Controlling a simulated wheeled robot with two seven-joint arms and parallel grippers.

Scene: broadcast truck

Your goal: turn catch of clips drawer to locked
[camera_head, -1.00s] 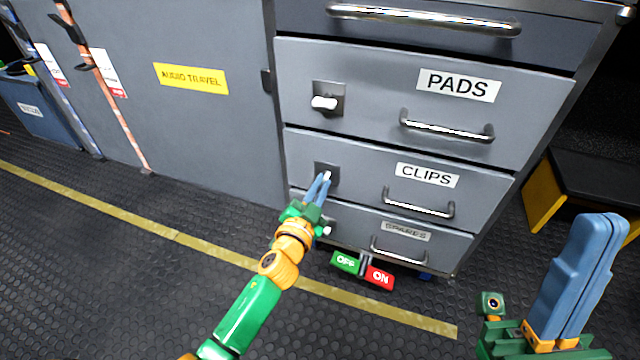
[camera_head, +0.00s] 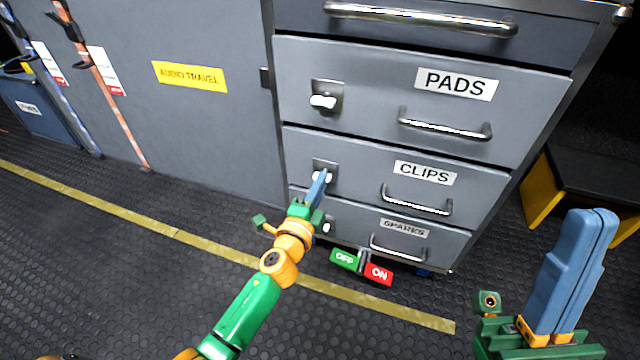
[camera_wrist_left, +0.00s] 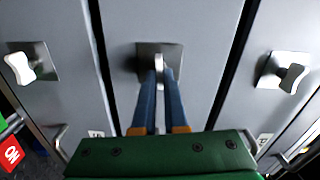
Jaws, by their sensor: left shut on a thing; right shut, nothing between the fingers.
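The clips drawer (camera_head: 290,150) is closed, with its label (camera_head: 425,173) and bar handle (camera_head: 416,203) to the right of its catch. My right gripper (camera_head: 590,225) is shut and empty at the lower right, away from the drawers.
The pads drawer (camera_head: 380,85) above has its own white catch (camera_head: 323,101). A green-red OFF/ON sign (camera_head: 362,266) sits beneath. A black-and-yellow step (camera_head: 580,165) stands right.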

